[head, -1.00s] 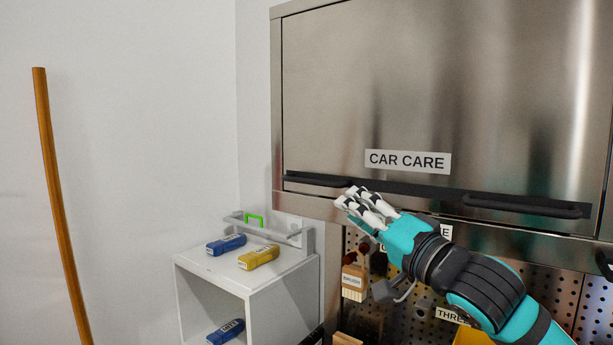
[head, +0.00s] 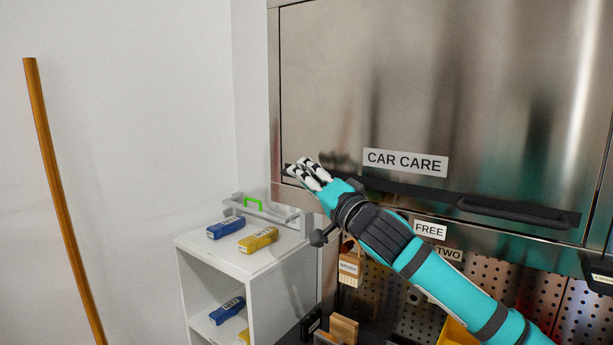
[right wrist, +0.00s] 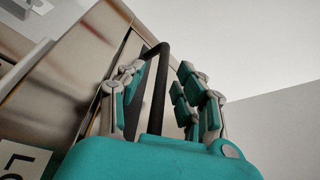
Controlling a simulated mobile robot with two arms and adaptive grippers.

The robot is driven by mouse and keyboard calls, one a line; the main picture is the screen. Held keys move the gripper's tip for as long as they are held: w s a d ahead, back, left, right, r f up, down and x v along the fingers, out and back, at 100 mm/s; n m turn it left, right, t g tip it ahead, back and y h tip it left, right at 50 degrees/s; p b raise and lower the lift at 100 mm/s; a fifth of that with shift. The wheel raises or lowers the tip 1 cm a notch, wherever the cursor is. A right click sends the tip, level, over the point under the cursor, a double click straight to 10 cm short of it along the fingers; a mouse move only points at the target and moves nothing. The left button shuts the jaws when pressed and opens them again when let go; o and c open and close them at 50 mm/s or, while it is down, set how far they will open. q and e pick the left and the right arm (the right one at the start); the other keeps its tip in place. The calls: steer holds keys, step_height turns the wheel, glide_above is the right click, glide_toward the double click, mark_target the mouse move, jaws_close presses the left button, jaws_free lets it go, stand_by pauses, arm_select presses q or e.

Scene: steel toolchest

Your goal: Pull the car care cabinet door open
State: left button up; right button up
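The car care cabinet door (head: 480,90) is a wide brushed-steel panel with a CAR CARE label (head: 405,162). It looks shut, flush with its frame. A black strip along its lower edge carries a left bar handle and a right bar handle (head: 515,211). My right gripper (head: 308,173) is at the left handle and hides most of it in the head view. In the right wrist view, the black handle bar (right wrist: 160,85) runs between the spread fingers of my right gripper (right wrist: 156,92), with gaps visible on both sides. My left gripper is not in view.
A pegboard with a brush (head: 349,268) is below the cabinet. A wooden pole (head: 60,190) stands far left.

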steer(key=shift+c, duration=0.9)
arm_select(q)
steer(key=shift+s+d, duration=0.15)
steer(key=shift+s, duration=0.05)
arm_select(e)
jaws_close()
